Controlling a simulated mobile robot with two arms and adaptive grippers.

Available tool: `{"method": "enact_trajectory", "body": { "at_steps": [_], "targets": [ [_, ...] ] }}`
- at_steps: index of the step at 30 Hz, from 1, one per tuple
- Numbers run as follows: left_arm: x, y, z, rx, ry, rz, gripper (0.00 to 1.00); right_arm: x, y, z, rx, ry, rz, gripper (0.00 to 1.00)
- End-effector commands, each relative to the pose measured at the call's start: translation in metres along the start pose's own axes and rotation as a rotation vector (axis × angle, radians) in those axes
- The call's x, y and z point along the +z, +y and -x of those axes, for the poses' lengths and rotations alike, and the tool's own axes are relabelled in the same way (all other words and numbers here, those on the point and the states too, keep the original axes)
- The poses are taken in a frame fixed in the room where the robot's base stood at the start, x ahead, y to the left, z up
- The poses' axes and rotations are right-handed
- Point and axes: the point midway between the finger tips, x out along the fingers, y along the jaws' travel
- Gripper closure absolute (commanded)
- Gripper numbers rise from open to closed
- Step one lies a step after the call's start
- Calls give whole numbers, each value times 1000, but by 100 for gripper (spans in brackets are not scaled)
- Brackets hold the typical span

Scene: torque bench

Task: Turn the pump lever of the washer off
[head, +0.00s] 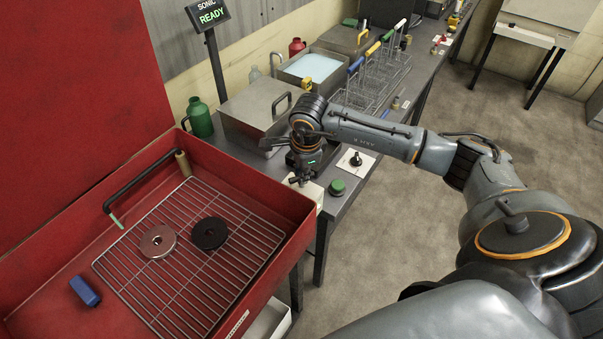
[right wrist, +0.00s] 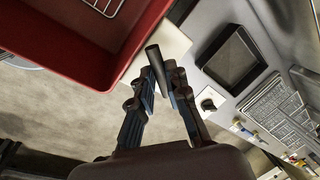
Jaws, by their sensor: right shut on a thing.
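The washer (head: 290,205) is a red open basin with a wire rack, at the left of the head view; its red wall also shows in the right wrist view (right wrist: 105,75). The pump lever (right wrist: 157,66) is a dark bar standing over a pale box (right wrist: 165,45) beside the basin. My right gripper (right wrist: 159,90) has its fingers closed on the lever, one on each side. In the head view my right gripper (head: 301,177) points down at the pale box (head: 313,193), and the lever is mostly hidden there. My left gripper is out of view.
On the rack (head: 180,272) lie a pale disc (head: 158,241) and a black disc (head: 209,233). A green button (head: 337,187) and a black knob (head: 356,159) sit close right of my gripper. A metal tank (head: 255,108) and green bottle (head: 199,118) stand behind.

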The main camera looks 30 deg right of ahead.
Motion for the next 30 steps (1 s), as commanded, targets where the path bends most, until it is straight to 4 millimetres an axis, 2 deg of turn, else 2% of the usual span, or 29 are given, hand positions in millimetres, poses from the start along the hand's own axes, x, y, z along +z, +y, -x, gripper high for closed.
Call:
{"method": "enact_trajectory", "body": {
  "at_steps": [15, 30],
  "targets": [
    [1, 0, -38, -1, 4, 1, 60, 2, -2, -4, -2, 85, -427, 100],
    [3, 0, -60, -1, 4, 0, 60, 4, -4, -2, 0, 164, -824, 100]
  ]
}}
